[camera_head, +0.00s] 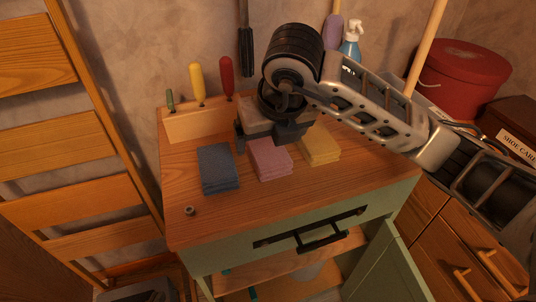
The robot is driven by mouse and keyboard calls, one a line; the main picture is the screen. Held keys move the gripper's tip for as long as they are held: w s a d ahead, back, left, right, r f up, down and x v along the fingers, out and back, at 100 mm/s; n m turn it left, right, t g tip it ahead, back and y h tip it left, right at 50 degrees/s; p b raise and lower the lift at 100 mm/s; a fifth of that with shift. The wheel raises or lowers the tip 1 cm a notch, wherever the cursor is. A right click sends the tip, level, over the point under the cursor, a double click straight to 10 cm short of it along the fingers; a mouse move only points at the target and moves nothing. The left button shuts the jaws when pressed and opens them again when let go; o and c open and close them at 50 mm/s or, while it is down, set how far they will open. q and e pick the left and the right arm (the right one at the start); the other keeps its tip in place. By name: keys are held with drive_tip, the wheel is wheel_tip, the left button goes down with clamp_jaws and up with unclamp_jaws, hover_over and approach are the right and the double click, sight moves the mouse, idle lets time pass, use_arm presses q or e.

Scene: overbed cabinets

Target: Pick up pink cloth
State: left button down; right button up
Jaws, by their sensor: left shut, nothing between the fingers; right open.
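The pink cloth (270,162) lies folded in a stack on the wooden top of the green cabinet, between a grey-blue cloth (218,167) and a yellow cloth (321,147). My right gripper (266,140) comes in from the right and is over the back edge of the pink cloth, its fingers spread and nothing held. Its far end hides part of the cabinet top behind the cloth. I cannot tell whether the fingers touch the cloth. My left gripper is not in view.
A wooden holder (195,124) with several coloured handles stands at the back left. A blue bottle (350,45) stands at the back right. A small knob (189,210) lies at the front left. The front of the top (260,212) is otherwise clear. The cabinet door (388,270) below stands open.

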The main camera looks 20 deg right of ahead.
sight(269, 150)
drive_tip(key=shift+d+p+x, duration=0.15)
drive_tip(key=shift+x, duration=1.4)
drive_tip(key=shift+d+p+x, duration=0.15)
drive_tip(key=shift+x, duration=1.4)
drive_tip(key=shift+w, duration=0.1)
drive_tip(key=c, duration=1.1)
